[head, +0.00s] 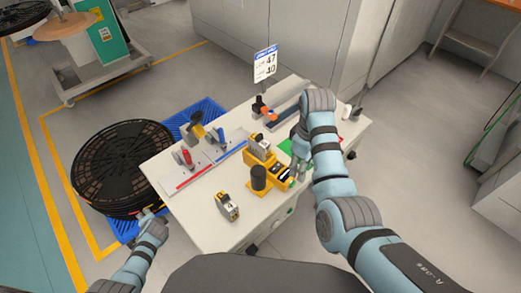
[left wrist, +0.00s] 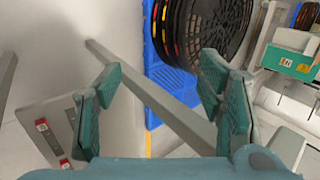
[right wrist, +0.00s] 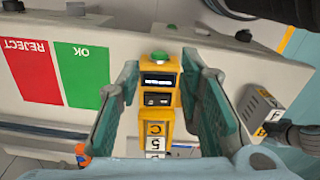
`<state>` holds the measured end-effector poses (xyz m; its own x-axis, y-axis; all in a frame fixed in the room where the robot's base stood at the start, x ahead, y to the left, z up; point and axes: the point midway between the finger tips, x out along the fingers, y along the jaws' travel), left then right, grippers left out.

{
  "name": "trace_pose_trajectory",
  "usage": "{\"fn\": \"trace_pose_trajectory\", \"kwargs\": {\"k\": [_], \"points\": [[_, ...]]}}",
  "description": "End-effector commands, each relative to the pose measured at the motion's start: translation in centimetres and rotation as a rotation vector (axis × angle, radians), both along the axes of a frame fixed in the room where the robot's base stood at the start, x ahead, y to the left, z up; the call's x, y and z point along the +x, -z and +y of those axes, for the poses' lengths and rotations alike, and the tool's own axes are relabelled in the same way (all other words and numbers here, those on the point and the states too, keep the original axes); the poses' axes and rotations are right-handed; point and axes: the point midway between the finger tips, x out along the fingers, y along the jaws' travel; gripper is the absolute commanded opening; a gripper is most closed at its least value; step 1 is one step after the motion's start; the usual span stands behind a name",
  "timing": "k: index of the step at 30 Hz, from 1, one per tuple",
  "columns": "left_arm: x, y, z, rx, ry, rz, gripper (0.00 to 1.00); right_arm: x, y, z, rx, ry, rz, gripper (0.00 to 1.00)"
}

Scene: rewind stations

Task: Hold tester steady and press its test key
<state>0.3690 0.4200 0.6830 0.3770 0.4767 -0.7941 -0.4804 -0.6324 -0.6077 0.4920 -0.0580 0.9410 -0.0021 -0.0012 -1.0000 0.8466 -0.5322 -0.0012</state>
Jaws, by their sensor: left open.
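The tester (right wrist: 158,78) is a narrow yellow unit with dark windows and a green key (right wrist: 159,57) at its top end in the right wrist view. It also shows as a yellow body in the head view (head: 280,173), close to my right gripper (head: 297,168). In the right wrist view the fingers of my right gripper (right wrist: 167,100) stand on both sides of the tester, with visible gaps, open. My left gripper (head: 150,219) is open and empty, low beside the table's left end. Its wrist view (left wrist: 155,105) shows nothing between the fingers.
The white table (head: 205,222) carries green OK (right wrist: 83,72) and red REJECT (right wrist: 32,68) fields. A black cylinder (head: 258,179), a small yellow-black device (head: 228,207) and red and blue clamps stand around. Black reels (head: 120,165) lie on a blue pallet at left.

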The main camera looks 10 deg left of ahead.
Motion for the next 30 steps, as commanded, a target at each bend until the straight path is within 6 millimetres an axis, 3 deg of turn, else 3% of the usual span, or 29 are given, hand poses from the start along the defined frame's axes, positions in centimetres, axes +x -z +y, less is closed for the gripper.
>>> {"fn": "trace_pose_trajectory", "kwargs": {"k": [1,3,5,6,8,12,14,15,18,21,25,30], "points": [[3.0,-3.0,1.6,0.077,0.023,-0.022,0.62,0.0,0.0,0.0,0.0,0.0,0.0,0.33],[6.7,-7.6,3.8,0.199,0.045,-0.033,0.62,0.0,0.0,0.0,0.0,0.0,0.0,0.33],[9.5,-12.1,5.0,0.3,0.047,-0.026,0.62,0.0,0.0,0.0,0.0,0.0,0.0,0.33],[11.3,-15.3,5.2,0.361,0.04,0.001,0.62,0.0,0.0,0.0,0.0,0.001,0.0,0.33],[13.3,-19.9,2.8,0.394,0.02,0.121,0.62,0.0,0.0,0.0,0.0,0.001,0.0,0.33],[13.4,-27.3,-7.2,0.249,0.09,0.464,0.62,0.0,0.0,0.0,0.0,0.001,0.0,0.33],[13.3,-28.8,-12.3,0.122,0.103,0.494,0.62,0.0,0.0,0.0,0.0,0.0,0.0,0.33],[13.4,-29.1,-15.8,0.023,0.08,0.47,0.62,0.0,0.0,0.0,0.0,0.0,0.0,0.33],[13.6,-29.2,-23.8,-0.219,-0.04,0.379,0.62,0.0,0.0,0.0,0.0,0.0,0.0,0.33],[13.3,-29.6,-29.9,-0.405,-0.161,0.335,0.62,0.0,0.0,0.1,0.0,0.0,0.0,0.33],[12.6,-30.3,-34.4,-0.536,-0.261,0.326,0.62,0.0,0.0,0.0,0.0,0.0,0.0,0.33],[12.3,-29.2,-35.7,-0.573,-0.297,0.329,0.62,0.0,0.0,0.0,0.0,0.001,0.0,0.33]]}}
